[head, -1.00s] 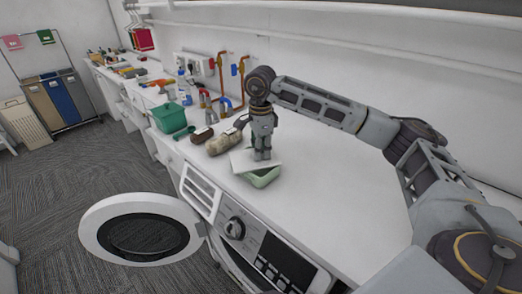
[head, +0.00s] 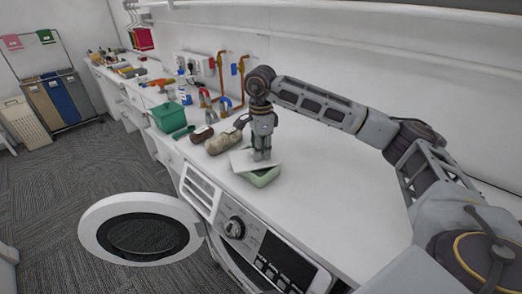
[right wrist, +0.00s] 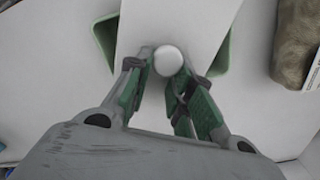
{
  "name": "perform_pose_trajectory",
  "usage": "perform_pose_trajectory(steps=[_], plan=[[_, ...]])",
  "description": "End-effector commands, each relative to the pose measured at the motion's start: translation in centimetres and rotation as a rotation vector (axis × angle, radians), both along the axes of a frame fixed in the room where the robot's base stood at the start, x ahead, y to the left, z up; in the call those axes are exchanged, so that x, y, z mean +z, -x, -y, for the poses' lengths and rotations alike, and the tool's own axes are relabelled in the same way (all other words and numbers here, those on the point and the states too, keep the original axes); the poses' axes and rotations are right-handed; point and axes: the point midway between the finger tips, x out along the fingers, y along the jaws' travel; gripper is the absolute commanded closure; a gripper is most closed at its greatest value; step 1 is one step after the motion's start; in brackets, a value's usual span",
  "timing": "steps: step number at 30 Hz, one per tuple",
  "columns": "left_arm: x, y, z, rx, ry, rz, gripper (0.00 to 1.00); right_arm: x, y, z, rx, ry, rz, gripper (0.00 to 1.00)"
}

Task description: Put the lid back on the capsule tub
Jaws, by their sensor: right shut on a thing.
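The capsule tub (head: 264,179) is a pale green open box on the white counter. Its white flat lid (head: 241,161) lies across the top, turned out of line with the tub and sticking out to the left. In the right wrist view, green tub walls (right wrist: 222,58) show on both sides of the lid (right wrist: 170,18). I cannot tell if the lid touches the rim. My right gripper (head: 262,157) points down over the lid. In the right wrist view its fingers (right wrist: 166,85) are shut about the lid's round white knob (right wrist: 168,60). The tub's inside is mostly hidden. My left gripper is not in view.
A tan roll-like object (head: 222,142) and a dark brown one (head: 202,134) lie left of the tub. A green bin (head: 168,116) stands beyond them. The washing machine door (head: 140,230) hangs open below the counter edge. The counter right of the tub is clear.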

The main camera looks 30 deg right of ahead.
Motion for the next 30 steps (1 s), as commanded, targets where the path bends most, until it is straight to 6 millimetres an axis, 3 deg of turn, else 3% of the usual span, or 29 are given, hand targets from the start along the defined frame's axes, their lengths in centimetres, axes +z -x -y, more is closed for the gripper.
perform_pose_trajectory(steps=[12,13,18,25,30], plan=[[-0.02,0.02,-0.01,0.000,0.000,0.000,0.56,0.01,-0.01,-0.01,0.000,0.000,0.000,1.00],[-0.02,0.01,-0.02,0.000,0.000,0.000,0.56,0.01,-0.01,-0.01,0.000,0.000,0.000,0.74],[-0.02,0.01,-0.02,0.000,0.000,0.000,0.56,0.01,-0.01,-0.01,0.000,-0.001,0.000,0.52],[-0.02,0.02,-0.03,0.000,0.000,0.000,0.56,0.01,-0.01,-0.02,0.000,-0.001,0.000,0.52],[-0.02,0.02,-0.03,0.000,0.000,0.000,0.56,0.00,-0.01,-0.01,0.000,0.000,0.000,0.31]])
